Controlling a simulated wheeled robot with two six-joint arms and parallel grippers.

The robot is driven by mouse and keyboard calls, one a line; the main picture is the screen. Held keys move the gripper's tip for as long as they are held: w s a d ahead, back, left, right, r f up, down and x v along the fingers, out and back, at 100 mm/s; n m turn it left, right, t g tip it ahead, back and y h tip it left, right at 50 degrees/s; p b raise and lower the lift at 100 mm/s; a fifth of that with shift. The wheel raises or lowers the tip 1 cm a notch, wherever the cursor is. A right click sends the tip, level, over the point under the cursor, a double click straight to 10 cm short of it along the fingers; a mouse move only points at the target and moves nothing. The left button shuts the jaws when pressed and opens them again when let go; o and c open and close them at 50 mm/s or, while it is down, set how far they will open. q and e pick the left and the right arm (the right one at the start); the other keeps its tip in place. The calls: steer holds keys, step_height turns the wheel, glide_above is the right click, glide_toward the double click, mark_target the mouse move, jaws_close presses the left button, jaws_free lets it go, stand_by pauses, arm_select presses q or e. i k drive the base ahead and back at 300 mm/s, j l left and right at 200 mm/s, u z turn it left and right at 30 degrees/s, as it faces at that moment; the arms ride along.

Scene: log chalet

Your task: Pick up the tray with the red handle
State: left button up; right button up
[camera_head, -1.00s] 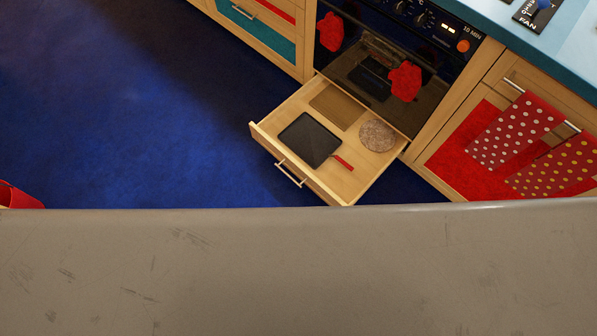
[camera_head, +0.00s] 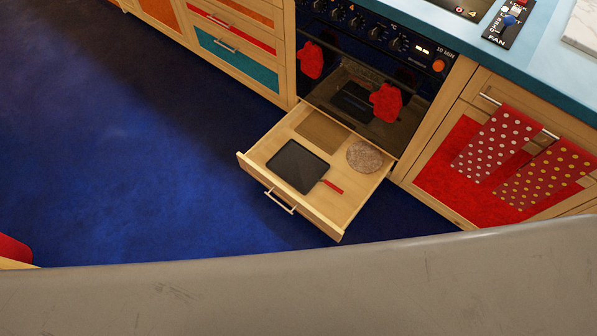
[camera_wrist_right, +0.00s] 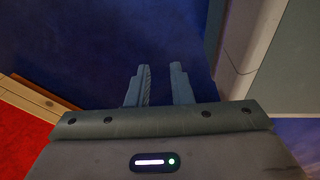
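The black tray with the red handle (camera_head: 297,167) lies flat in an open wooden drawer (camera_head: 343,213) below the oven. Its red handle (camera_head: 333,187) points to the lower right. No gripper shows in the head view. My right gripper (camera_wrist_right: 160,82) shows in the right wrist view with its two fingers apart and nothing between them. Blue floor lies behind the fingers, and the tray is not seen there. My left gripper is in neither view.
A wooden board (camera_head: 322,132) and a round speckled mat (camera_head: 364,157) share the drawer. The oven (camera_head: 372,70) stands behind it, with red mitts hanging on it. Dotted towels (camera_head: 497,142) hang on the right cabinet. The blue floor (camera_head: 130,170) is clear on the left.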

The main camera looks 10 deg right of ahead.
mark_target(300, 167)
steer(key=i+l+u, duration=0.15)
steer(key=l+u, duration=0.35)
steer(key=l, duration=0.25)
steer(key=l+u, duration=0.45)
steer(key=l, duration=0.35)
steer(key=k+l+u, duration=0.15)
steer(key=l+u, duration=0.35)
steer(key=l, duration=0.25)
